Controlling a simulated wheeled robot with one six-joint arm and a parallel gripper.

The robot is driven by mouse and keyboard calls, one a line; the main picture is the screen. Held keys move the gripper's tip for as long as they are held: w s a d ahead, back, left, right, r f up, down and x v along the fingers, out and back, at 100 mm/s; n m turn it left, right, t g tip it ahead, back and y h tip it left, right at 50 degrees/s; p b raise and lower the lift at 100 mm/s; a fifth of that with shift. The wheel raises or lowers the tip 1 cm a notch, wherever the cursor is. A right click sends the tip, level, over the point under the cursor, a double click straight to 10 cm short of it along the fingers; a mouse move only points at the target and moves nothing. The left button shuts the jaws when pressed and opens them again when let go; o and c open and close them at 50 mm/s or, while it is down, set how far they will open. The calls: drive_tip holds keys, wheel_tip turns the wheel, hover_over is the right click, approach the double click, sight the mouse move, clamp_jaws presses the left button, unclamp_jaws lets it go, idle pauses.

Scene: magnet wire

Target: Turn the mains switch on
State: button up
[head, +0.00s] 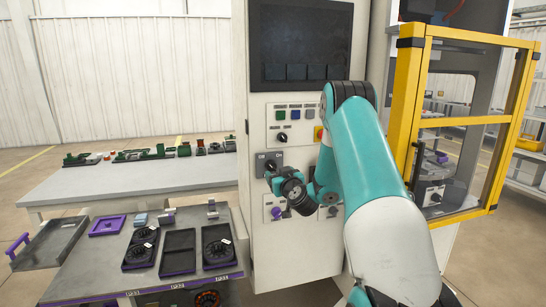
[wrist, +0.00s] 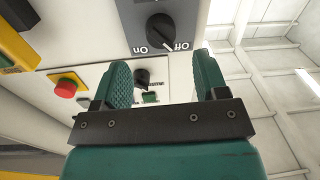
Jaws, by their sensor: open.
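The mains switch is a black rotary knob (wrist: 160,28) on a grey plate (wrist: 190,14) with "On" and "Off" printed beside it. In the wrist view its pointer appears to lie toward "Off". In the head view the grey plate (head: 262,160) is on the white cabinet front, partly hidden by my wrist. My gripper (wrist: 161,60) is open, with its two green fingers apart and nothing between them. The knob is beyond the fingertips, roughly in line with the gap, and no contact shows. In the head view my gripper (head: 273,178) is just below the plate.
The cabinet (head: 285,235) also carries a red button (wrist: 66,88), another black knob (wrist: 142,76) and several coloured buttons. A yellow-framed door (head: 408,100) stands to the right. A bench (head: 150,180) and a tray table (head: 100,270) are on the left.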

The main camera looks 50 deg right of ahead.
sight(273, 168)
drive_tip(key=p+x, duration=0.3)
drive_tip(key=x, duration=0.2)
drive_tip(key=shift+w+d+r, duration=0.1)
drive_tip(key=shift+w+r, duration=0.05)
drive_tip(key=shift+w, duration=0.15)
drive_tip(key=shift+w+d, duration=0.3)
drive_tip(key=shift+w, duration=0.15)
drive_tip(key=c, duration=0.9)
